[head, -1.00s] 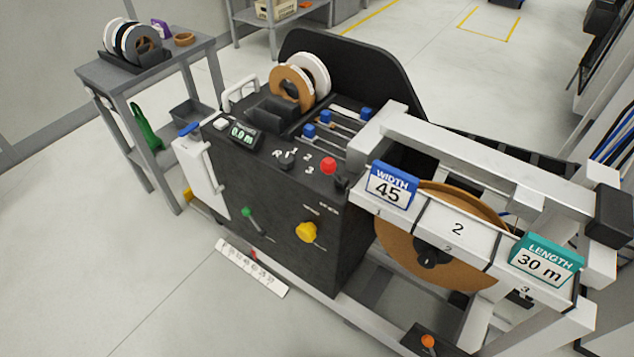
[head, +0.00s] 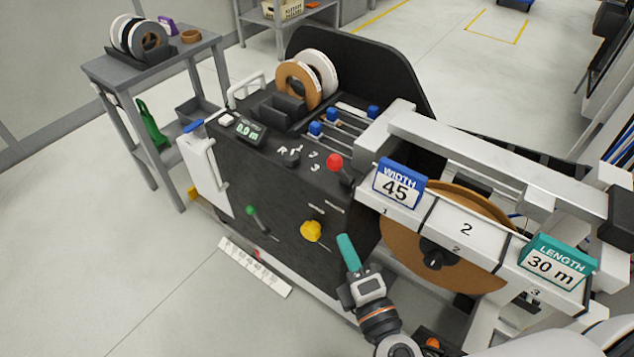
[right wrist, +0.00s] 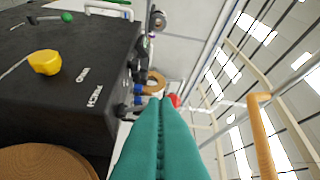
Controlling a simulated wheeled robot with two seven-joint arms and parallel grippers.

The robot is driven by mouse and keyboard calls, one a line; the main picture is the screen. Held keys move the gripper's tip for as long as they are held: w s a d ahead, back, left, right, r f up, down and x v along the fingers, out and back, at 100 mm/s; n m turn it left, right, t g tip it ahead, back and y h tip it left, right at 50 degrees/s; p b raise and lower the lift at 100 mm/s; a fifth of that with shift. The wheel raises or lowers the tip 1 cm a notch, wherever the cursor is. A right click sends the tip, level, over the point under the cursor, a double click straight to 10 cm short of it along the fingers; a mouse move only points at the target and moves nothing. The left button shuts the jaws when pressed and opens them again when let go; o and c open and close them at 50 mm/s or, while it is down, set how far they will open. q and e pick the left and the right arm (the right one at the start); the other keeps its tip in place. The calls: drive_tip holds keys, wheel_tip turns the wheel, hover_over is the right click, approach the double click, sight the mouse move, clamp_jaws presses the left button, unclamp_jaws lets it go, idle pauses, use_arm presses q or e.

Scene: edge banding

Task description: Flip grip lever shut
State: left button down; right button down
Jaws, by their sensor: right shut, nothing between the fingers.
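The machine's black front panel (head: 262,215) carries a lever with a green knob (head: 250,210) and a yellow knob (head: 311,231). A red ball lever (head: 335,162) stands on the top edge, tilted. I cannot tell for sure which is the grip lever; the small panel labels are hard to read. My right gripper (head: 346,246), with teal fingers, is shut and empty in front of the panel, right of the yellow knob and apart from it. In the right wrist view the shut fingers (right wrist: 162,112) point past the yellow knob (right wrist: 45,62). My left gripper is out of view.
A brown roll (head: 400,245) sits behind the white frame with the WIDTH 45 (head: 398,185) and LENGTH 30 m (head: 556,266) signs. An orange knob (head: 432,342) is low beside my right arm. A grey side table (head: 190,52) holds reels.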

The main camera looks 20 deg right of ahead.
sight(341, 172)
drive_tip(key=shift+s+a+r, duration=0.15)
drive_tip(key=shift+a+r, duration=0.05)
drive_tip(key=shift+r, duration=0.65)
drive_tip(key=w+d+r+p, duration=0.1)
drive_tip(key=w+p, duration=0.4)
drive_tip(key=w, duration=0.8)
drive_tip(key=shift+d+r, duration=0.35)
drive_tip(key=shift+r, duration=0.1)
